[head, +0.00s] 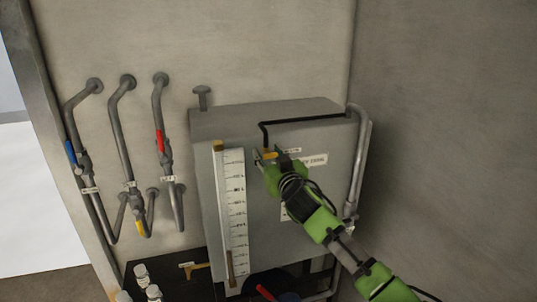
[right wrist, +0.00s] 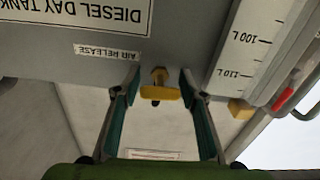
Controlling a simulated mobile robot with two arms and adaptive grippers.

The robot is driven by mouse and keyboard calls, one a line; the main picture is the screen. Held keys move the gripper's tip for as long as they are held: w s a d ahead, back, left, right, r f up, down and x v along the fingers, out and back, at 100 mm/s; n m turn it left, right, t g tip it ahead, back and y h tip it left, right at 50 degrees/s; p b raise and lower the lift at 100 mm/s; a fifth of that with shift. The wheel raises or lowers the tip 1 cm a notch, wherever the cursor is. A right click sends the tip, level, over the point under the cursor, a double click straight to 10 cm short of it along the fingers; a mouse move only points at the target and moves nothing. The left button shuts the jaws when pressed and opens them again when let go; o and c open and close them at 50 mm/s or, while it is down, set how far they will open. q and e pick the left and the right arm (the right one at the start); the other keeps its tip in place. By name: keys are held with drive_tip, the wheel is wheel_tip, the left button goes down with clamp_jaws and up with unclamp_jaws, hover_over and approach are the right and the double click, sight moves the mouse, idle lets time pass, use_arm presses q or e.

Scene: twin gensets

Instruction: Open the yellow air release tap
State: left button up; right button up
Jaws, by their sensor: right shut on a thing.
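The yellow air release tap (right wrist: 160,92) is a small handle on a short brass stem, on the face of the grey diesel day tank (right wrist: 190,30). The tag reading AIR RELEASE (right wrist: 107,52) is beside it. In the head view the tap (head: 270,155) shows as a small yellow bit on the tank (head: 215,125), partly hidden by my gripper. My right gripper (head: 266,160) is at the tap. My left gripper is not in view.
A level gauge (head: 232,210) stands on the tank front, left of my gripper. Wall pipes carry blue (head: 71,153), red (head: 160,141) and yellow (head: 140,228) valve handles. A bent pipe (head: 360,170) runs down the tank's right side. White-capped bottles (head: 142,273) stand below.

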drive_tip(key=n, duration=0.4)
drive_tip(key=shift+p, duration=0.3)
drive_tip(key=n, duration=0.4)
drive_tip(key=shift+n+p, duration=0.3)
drive_tip(key=shift+p, duration=0.1)
drive_tip(key=n+p, duration=0.1)
drive_tip(key=n, duration=0.3)
drive_tip(key=shift+n+p, duration=0.4)
drive_tip(key=shift+n, duration=1.4)
drive_tip(key=o, duration=1.1)
drive_tip(key=shift+o, duration=0.2)
drive_tip(key=v, duration=1.2)
